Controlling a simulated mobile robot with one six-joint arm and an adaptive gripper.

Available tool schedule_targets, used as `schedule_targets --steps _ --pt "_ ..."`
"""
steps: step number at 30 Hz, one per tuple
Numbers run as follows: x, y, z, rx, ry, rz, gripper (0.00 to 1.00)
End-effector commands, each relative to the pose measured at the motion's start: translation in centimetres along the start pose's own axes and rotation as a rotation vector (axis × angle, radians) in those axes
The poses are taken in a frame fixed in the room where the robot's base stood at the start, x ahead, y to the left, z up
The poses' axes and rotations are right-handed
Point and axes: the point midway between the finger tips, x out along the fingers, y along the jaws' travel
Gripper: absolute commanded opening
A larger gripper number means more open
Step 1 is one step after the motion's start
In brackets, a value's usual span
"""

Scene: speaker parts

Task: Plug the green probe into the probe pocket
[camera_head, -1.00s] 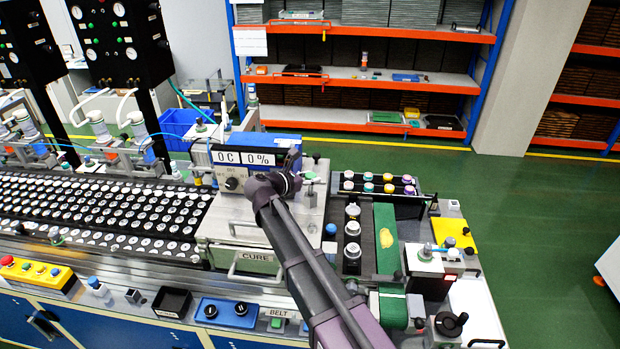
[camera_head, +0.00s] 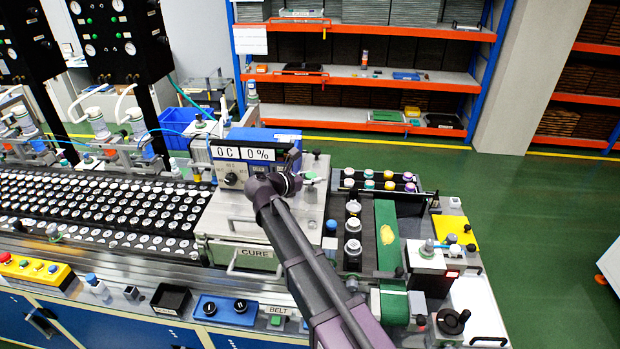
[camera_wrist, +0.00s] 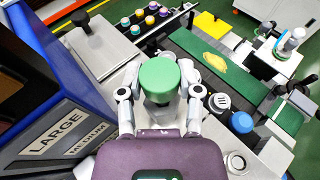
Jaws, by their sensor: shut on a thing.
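A green round cap (camera_wrist: 158,76) with a clear or greyish body below it sits between the fingers of my gripper (camera_wrist: 160,98) in the wrist view. I take it to be the green probe. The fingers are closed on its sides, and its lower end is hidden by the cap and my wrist. In the head view my arm's end (camera_head: 270,187) is in front of the CURE unit (camera_head: 257,252), and my fingers and the held thing cannot be made out. I cannot identify the probe pocket in either view.
A blue housing with a LARGE label (camera_wrist: 68,118) stands close on the left in the wrist view. A silver plate with a black knob (camera_wrist: 82,20) lies beyond. A blue-capped part (camera_wrist: 241,122) and a green belt (camera_head: 387,235) are to the right. Colored caps (camera_head: 368,184) stand behind.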

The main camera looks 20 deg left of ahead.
Motion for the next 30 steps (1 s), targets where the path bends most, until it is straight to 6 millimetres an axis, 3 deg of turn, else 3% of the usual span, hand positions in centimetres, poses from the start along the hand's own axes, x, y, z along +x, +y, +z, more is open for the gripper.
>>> schedule_targets --steps 23,24,27,28,30 --pt "0.4 0.0 -1.4 0.0 0.0 0.0 0.0" --pt "0.4 0.0 -1.3 0.0 0.0 0.001 0.51" --pt "0.3 0.1 -1.3 0.0 0.0 0.001 0.81" --pt "0.3 0.1 -1.3 0.0 0.0 0.001 0.85" --pt "0.3 0.1 -1.3 0.0 0.0 0.001 0.85"
